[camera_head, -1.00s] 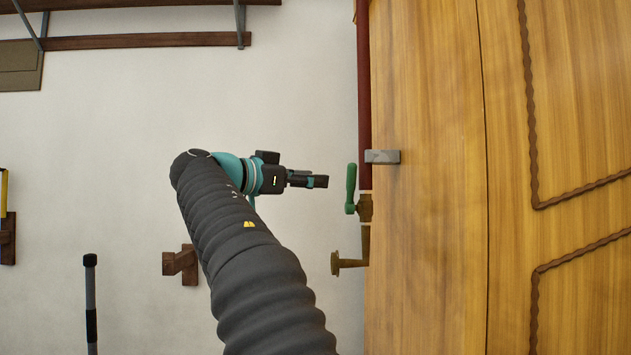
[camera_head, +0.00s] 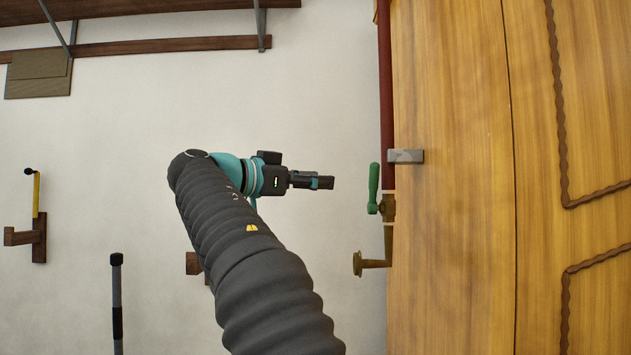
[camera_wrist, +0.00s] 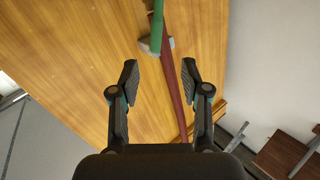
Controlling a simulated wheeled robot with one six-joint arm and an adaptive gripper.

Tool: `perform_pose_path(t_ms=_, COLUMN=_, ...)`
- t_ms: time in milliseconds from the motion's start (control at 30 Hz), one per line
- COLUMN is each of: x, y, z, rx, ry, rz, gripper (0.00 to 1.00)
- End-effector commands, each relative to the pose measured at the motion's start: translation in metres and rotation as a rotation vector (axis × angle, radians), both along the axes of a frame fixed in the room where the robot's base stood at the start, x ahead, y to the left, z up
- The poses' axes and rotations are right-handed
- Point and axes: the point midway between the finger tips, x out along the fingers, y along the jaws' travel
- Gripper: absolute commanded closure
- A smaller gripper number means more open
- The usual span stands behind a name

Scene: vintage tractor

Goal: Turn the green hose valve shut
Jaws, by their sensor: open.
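The green valve handle (camera_head: 373,188) stands upright on a brass fitting (camera_head: 388,207) at the left edge of the wooden panel in the head view. A dark red pipe (camera_head: 385,95) runs up from the fitting. My gripper (camera_head: 332,182) is left of the handle, at about its height, with a gap between them. In the wrist view the green handle (camera_wrist: 157,25) shows at the top, beyond the fingertips and partly cut off. My gripper (camera_wrist: 160,73) is open and empty there, with the red pipe (camera_wrist: 172,85) seen between and beyond its fingers.
A grey bracket (camera_head: 406,156) juts from the wooden panel (camera_head: 450,250) just right of the handle. A brass spout (camera_head: 370,263) sticks out below the fitting. Wall hooks and a shelf (camera_head: 160,41) are at the left. The space between gripper and handle is clear.

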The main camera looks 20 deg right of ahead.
Motion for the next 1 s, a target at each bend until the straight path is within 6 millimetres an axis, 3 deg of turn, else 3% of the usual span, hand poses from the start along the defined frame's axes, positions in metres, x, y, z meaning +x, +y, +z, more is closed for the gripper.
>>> perform_pose_path(t_ms=200, x=0.000, y=0.000, z=0.000, rx=0.000, ry=0.000, rz=0.000, gripper=0.54)
perform_pose_path(t_ms=400, x=0.010, y=-0.011, z=0.001, rx=-0.004, ry=0.023, rz=-0.026, gripper=1.00)
perform_pose_path(t_ms=567, x=0.035, y=-0.031, z=-0.002, rx=-0.066, ry=0.170, rz=-0.085, gripper=1.00)
perform_pose_path(t_ms=1000, x=0.066, y=-0.047, z=0.004, rx=-0.257, ry=0.997, rz=-0.194, gripper=1.00)
